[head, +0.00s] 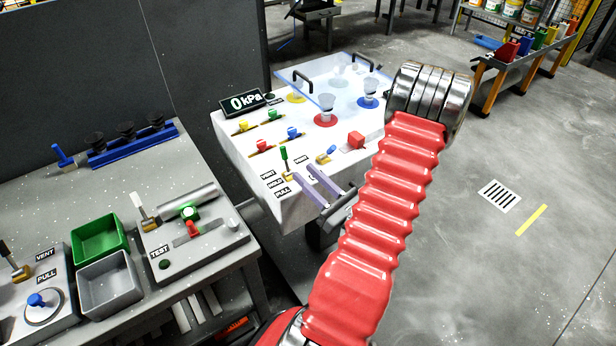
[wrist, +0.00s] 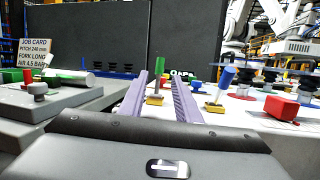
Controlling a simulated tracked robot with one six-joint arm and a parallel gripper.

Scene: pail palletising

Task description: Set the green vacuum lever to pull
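The green vacuum lever (head: 284,154) stands near upright on its brass base at the front left of the white panel (head: 240,150). Labels VENT, HOLD and PULL (head: 283,191) run beside it, PULL nearest the front edge; I cannot tell its exact setting. My gripper (head: 305,180) has two lilac fingers, spread apart and empty, pointing at the lever from the front right. In the wrist view the green lever (wrist: 159,68) shows upright in the gap between the fingers of my gripper (wrist: 163,84), seemingly beyond their tips. The fingers do not appear to touch it.
A blue lever (head: 326,154) stands right of the green one, with a red block (head: 355,140) beyond. A display (head: 241,102) reads 0 kPa. Suction cups and a clear cover (head: 340,82) are at the back. A grey bench (head: 190,180) with bins stands left.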

